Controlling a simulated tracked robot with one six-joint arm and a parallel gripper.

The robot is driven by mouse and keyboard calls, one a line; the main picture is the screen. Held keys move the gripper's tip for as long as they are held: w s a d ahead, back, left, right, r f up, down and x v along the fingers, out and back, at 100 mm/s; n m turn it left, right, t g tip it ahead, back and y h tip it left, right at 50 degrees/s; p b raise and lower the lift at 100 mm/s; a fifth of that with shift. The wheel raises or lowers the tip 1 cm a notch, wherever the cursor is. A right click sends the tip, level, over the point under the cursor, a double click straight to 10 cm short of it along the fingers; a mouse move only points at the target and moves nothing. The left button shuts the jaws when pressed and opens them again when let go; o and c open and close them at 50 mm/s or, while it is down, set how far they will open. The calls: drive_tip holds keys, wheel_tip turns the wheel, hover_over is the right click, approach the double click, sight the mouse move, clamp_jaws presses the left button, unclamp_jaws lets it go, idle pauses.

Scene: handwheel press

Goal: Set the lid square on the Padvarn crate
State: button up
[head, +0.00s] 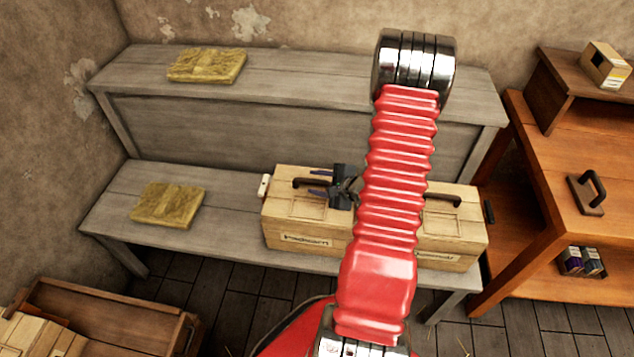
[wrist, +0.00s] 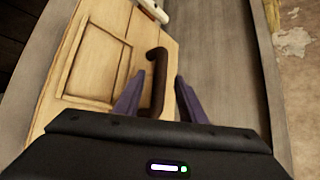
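The left wooden crate (head: 305,238) stands on the lower grey bench; its blurred label appears to read Padvarn. A pale wooden lid (head: 288,204) with a dark curved handle (head: 303,182) lies on top. The lid also shows in the wrist view (wrist: 95,62), where no clear tilt can be made out. My gripper (head: 318,182) is over the lid at the handle. In the wrist view its two purple fingers (wrist: 158,98) stand apart, with the handle (wrist: 157,75) between them in the picture. I cannot tell whether they touch it. My arm hides the lid's right end.
A similar crate (head: 450,252) with a dark handle stands to the right, partly behind my arm. A small white object (head: 265,186) is at the left crate's end. Straw-coloured pads lie on the lower bench (head: 168,205) and upper shelf (head: 207,65). An orange-brown workbench (head: 520,225) stands right.

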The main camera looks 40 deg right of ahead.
drive_tip(key=shift+s, duration=0.1)
drive_tip(key=v, duration=1.3)
drive_tip(key=shift+s+r, duration=0.15)
drive_tip(key=shift+s, duration=0.1)
drive_tip(key=shift+r, duration=0.5)
